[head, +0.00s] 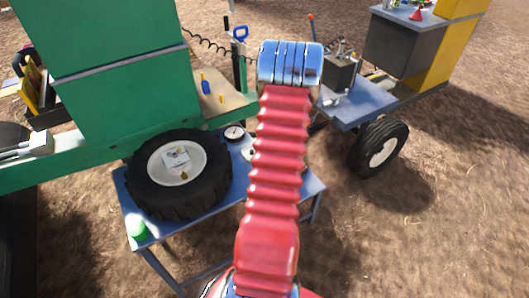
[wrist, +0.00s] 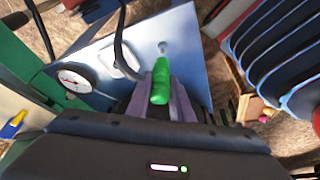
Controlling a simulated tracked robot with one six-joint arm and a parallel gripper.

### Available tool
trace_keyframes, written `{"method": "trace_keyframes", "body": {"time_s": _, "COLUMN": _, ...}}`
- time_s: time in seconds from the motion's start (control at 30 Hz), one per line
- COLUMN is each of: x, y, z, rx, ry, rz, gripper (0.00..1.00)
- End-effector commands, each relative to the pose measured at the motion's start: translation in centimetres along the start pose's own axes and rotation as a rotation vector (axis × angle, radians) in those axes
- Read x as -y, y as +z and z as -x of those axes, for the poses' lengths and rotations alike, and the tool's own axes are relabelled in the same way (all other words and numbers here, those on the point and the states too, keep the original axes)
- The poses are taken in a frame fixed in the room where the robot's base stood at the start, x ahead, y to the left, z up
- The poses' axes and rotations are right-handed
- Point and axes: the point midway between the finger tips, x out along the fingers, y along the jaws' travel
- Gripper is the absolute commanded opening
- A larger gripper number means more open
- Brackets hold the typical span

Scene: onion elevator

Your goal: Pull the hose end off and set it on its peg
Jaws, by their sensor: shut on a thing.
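In the wrist view my gripper (wrist: 161,92) has its grey-purple fingers closed around a bright green rounded piece (wrist: 160,76), which looks like the hose end. Its tip points up the picture over a pale blue panel (wrist: 188,40). A small round grey spot (wrist: 163,47) on the panel lies just beyond the tip; I cannot tell if it is a peg or a hole. A dark curved hose (wrist: 119,45) runs left of the green piece; whether they join is unclear. In the head view my arm hides the gripper and the green piece.
A round gauge (head: 234,132) sits on the blue bench (head: 135,205), beside a large wheel (head: 180,172) and a green capped item (head: 138,230). A green machine body (head: 110,90) stands left. A blue trailer deck (head: 362,105) is at right. Open dirt lies at front right.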

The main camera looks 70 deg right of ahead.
Motion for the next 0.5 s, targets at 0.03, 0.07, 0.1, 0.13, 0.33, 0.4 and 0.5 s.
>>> {"method": "trace_keyframes", "body": {"time_s": 0.03, "x": -0.01, "y": 0.00, "z": 0.02, "rx": 0.000, "ry": 0.000, "rz": 0.000, "gripper": 0.00}}
{"method": "trace_keyframes", "body": {"time_s": 0.07, "x": -0.01, "y": 0.00, "z": 0.02, "rx": 0.000, "ry": 0.000, "rz": 0.000, "gripper": 0.00}}
{"method": "trace_keyframes", "body": {"time_s": 0.1, "x": -0.01, "y": 0.00, "z": 0.02, "rx": 0.000, "ry": 0.000, "rz": 0.000, "gripper": 0.00}}
{"method": "trace_keyframes", "body": {"time_s": 0.13, "x": -0.01, "y": 0.00, "z": 0.02, "rx": 0.000, "ry": 0.000, "rz": 0.000, "gripper": 0.00}}
{"method": "trace_keyframes", "body": {"time_s": 0.33, "x": -0.01, "y": 0.07, "z": -0.14, "rx": 0.000, "ry": 0.000, "rz": 0.000, "gripper": 0.00}}
{"method": "trace_keyframes", "body": {"time_s": 0.4, "x": -0.01, "y": 0.12, "z": -0.26, "rx": 0.000, "ry": 0.000, "rz": 0.000, "gripper": 0.00}}
{"method": "trace_keyframes", "body": {"time_s": 0.5, "x": -0.02, "y": 0.18, "z": -0.42, "rx": 0.000, "ry": 0.000, "rz": 0.000, "gripper": 0.00}}
